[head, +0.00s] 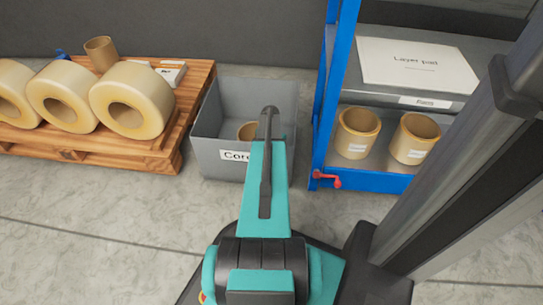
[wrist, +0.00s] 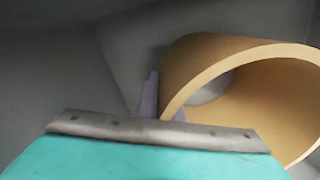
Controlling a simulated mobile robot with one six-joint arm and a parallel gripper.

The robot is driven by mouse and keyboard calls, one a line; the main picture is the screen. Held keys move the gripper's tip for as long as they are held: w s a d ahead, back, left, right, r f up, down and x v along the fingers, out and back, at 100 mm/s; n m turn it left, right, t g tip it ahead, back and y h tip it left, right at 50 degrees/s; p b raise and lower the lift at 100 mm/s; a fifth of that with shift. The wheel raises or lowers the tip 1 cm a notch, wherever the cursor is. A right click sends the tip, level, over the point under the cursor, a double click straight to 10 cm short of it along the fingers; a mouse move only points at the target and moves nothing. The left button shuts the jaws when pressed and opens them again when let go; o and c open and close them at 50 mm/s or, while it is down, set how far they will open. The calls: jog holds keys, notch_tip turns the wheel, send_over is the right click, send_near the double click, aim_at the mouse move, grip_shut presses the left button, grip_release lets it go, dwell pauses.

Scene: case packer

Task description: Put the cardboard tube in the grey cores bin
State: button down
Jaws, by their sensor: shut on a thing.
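A tan cardboard tube (head: 247,131) shows inside the grey cores bin (head: 205,140) in the head view, partly hidden by my arm. In the wrist view the tube (wrist: 285,95) lies tilted with its open end toward the camera. My gripper (wrist: 162,108) is shut on the tube's wall at its near left edge, with a purple finger showing beside it. Grey surfaces like the bin's inside surround the tube in the wrist view. Whether the tube touches the bin floor cannot be told. My gripper is hidden behind my arm in the head view.
A wooden pallet (head: 150,150) left of the bin holds several tan rolls (head: 125,100) and another upright tube (head: 101,54).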

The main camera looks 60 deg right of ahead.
jog(key=shift+f, duration=0.3)
jog(key=c, duration=1.9)
grip_release()
notch_tip(320, 180, up, 12)
jog(key=p, duration=0.5)
jog(key=shift+r, duration=0.15)
